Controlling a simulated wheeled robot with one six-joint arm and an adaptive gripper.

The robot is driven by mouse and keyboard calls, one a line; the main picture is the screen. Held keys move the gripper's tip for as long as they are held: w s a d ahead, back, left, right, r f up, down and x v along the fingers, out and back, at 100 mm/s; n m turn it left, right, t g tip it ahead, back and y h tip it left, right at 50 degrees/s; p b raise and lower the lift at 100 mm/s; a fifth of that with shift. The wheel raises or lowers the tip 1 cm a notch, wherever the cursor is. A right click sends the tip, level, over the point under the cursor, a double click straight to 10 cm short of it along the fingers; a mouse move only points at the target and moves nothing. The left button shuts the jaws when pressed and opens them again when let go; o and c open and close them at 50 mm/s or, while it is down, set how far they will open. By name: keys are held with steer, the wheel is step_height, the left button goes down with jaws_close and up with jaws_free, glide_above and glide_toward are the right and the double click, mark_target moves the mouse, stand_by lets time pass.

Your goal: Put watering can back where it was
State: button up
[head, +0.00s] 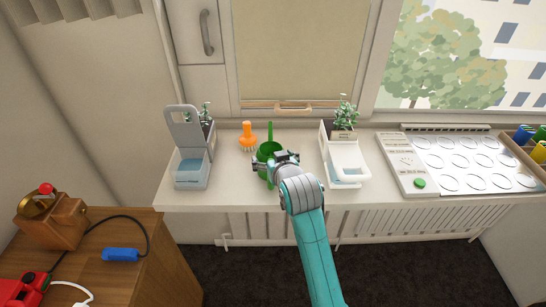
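A green object (267,148), which looks like the watering can, is on the white windowsill counter (230,195) in the head view. Its upper part shows above my gripper, and a strip of green shows below it; the rest is hidden. My gripper (267,164) is right at the green object, in front of it and overlapping it. The fingers are small and partly covered by the wrist, so I cannot tell whether they are shut on it.
An orange brush (247,137) stands just left of the green object. Clear-fronted bins (192,168) (346,165) flank it, with potted plants (344,117) behind. A white panel with round outlines (465,160) lies right. A wooden cabinet (150,270) stands front left.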

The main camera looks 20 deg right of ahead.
steer(key=shift+r, duration=0.1)
steer(key=v, duration=1.2)
steer(key=s+f, duration=1.6)
steer(key=s, duration=0.2)
steer(key=s+r+t, duration=0.1)
steer(key=s, duration=2.3)
steer(key=shift+r+n+y, duration=0.3)
steer(key=shift+r+y, duration=0.05)
steer(key=shift+y, duration=0.05)
